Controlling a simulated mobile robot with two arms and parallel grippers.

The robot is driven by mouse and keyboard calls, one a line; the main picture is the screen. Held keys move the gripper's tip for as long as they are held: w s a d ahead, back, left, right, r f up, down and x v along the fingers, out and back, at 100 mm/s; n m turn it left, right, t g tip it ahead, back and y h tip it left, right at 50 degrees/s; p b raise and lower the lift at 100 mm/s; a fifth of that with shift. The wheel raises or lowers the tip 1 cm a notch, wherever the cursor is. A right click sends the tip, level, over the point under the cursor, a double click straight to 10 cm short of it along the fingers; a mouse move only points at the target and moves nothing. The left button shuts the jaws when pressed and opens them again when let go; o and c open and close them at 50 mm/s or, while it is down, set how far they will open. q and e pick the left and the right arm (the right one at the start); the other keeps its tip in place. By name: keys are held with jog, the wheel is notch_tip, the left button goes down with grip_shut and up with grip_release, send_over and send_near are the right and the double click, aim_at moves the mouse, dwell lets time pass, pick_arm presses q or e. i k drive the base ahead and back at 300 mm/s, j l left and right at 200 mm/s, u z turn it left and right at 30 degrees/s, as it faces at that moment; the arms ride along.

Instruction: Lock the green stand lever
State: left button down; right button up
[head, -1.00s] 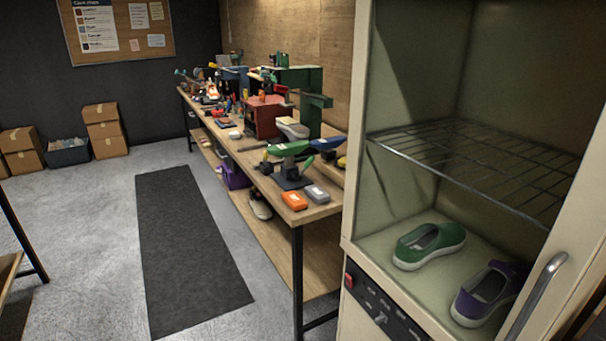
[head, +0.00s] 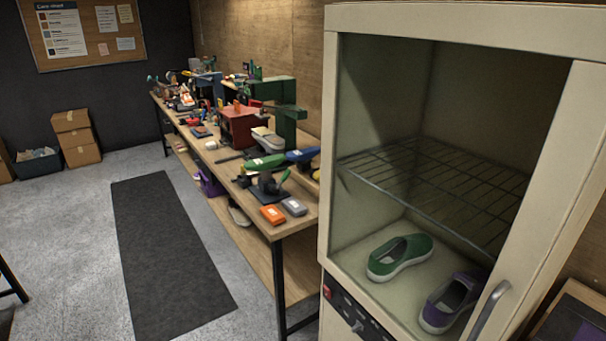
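A green stand with a shoe-shaped top (head: 265,161) on a dark base stands near the front end of the long workbench in the head view. A small green lever-like part (head: 285,176) sticks up at its right side; it is too small to tell whether it is locked. A blue shoe-shaped top (head: 302,155) shows just behind it to the right. Neither of my grippers is in view.
A cream cabinet (head: 447,14) stands close at the right, holding a green shoe (head: 400,257) and a purple shoe (head: 452,302) below a wire rack (head: 440,185). The workbench (head: 232,185) holds several tools, an orange block (head: 272,214) and a grey block (head: 294,206). A dark floor mat (head: 170,260) lies left of it.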

aim_at(283, 179)
jog(key=i+z, duration=0.25)
jog(key=z, duration=0.2)
jog(key=i+j+z, duration=0.2)
jog(key=z, duration=0.25)
jog(key=i+j+z, duration=0.1)
jog(key=i+j, duration=0.25)
jog(key=i+j+z, duration=0.1)
jog(key=i+j, duration=0.2)
jog(key=j, duration=0.15)
jog(key=i+j+z, duration=0.1)
jog(key=i+j, duration=0.2)
jog(key=j, duration=0.15)
